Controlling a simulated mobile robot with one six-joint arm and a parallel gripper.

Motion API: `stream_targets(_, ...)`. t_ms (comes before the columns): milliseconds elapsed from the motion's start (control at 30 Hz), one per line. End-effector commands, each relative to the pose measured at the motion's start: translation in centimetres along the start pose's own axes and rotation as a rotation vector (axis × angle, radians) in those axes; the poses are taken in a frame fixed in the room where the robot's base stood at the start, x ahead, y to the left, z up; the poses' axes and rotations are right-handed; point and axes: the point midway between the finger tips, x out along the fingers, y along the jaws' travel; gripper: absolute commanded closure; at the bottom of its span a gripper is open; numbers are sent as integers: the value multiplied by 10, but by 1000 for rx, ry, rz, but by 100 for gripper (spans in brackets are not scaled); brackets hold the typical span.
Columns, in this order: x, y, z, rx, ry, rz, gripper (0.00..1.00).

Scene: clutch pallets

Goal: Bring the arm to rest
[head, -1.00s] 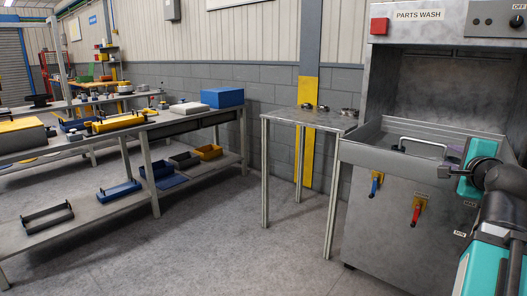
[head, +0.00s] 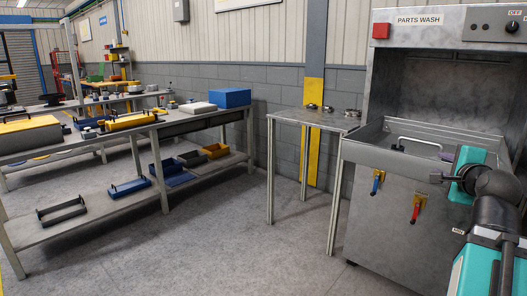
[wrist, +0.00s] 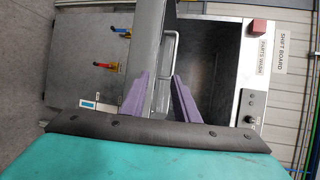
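My gripper (wrist: 161,80) shows in the wrist view with its two purple fingers apart and nothing held between them. In the head view my arm comes in from the lower right, and its teal end is in front of the parts washer (head: 375,225). The wrist view looks past the fingers at the washer's basin edge and its metal handle (wrist: 172,62). No contact between the fingers and the washer can be made out. The fingers are hardly visible in the head view.
A small metal table (head: 310,118) with several metal parts stands left of the washer. A long workbench (head: 150,129) holds trays, a blue box (head: 230,97) and bins on its lower shelf. Red and blue valve handles (head: 415,212) stick out from the washer's front. The floor between is clear.

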Motion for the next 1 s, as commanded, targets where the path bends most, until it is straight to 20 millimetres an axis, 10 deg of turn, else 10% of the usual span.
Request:
stream_targets(367,40,47,40,17,-71,110,72)
stream_targets(1000,96,205,131,8,-196,412,72)
